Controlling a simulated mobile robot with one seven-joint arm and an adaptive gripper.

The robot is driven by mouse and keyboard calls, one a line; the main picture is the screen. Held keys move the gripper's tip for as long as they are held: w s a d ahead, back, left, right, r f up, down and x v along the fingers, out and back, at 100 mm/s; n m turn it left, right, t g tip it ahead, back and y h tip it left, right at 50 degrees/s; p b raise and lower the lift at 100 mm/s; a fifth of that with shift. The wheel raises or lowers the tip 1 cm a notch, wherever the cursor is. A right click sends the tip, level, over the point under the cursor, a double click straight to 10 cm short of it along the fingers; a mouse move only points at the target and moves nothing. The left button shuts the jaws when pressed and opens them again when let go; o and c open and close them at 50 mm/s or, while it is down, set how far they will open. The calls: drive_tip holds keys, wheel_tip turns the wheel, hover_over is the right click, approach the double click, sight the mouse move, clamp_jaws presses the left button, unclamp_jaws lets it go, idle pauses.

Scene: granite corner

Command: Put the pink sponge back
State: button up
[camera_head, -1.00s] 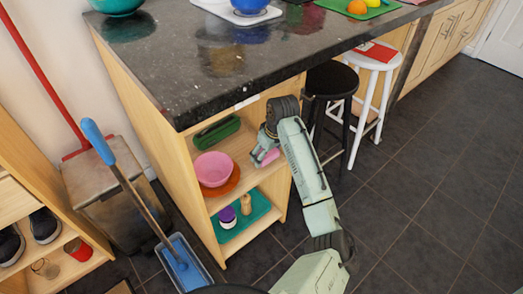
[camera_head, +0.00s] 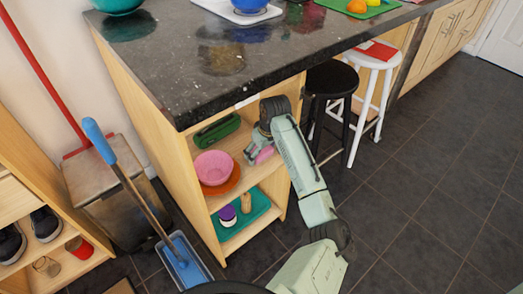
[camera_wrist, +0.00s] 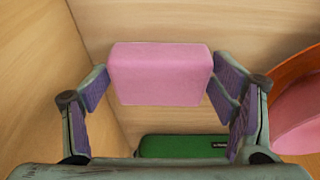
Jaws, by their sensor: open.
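The pink sponge (camera_head: 264,154) is on the upper shelf of the wooden shelf unit, at its right side. In the wrist view the sponge (camera_wrist: 160,72) is a pale pink block in the space between my two fingers, beside the wooden side wall. My gripper (camera_head: 256,146) reaches into this shelf. In the wrist view my gripper (camera_wrist: 163,82) is open, with its fingers spread to either side of the sponge. A gap shows at the left finger; I cannot tell whether the right finger touches it.
On the same shelf are a green case (camera_head: 217,131) and a pink bowl (camera_head: 214,167) on an orange plate (camera_head: 229,182). The dark countertop (camera_head: 215,55) overhangs above. Below, a teal tray (camera_head: 260,207) holds a purple-lidded jar (camera_head: 228,214). A black stool (camera_head: 332,80) stands right of my arm.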

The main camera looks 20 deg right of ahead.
drive_tip(key=shift+s+r, duration=0.1)
drive_tip(key=shift+r, duration=0.3)
drive_tip(key=s+d+b, duration=0.1)
drive_tip(key=s+d, duration=0.2)
drive_tip(key=s, duration=0.8)
drive_tip(key=shift+s+r+b, duration=0.35)
drive_tip(key=shift+s+b, duration=0.05)
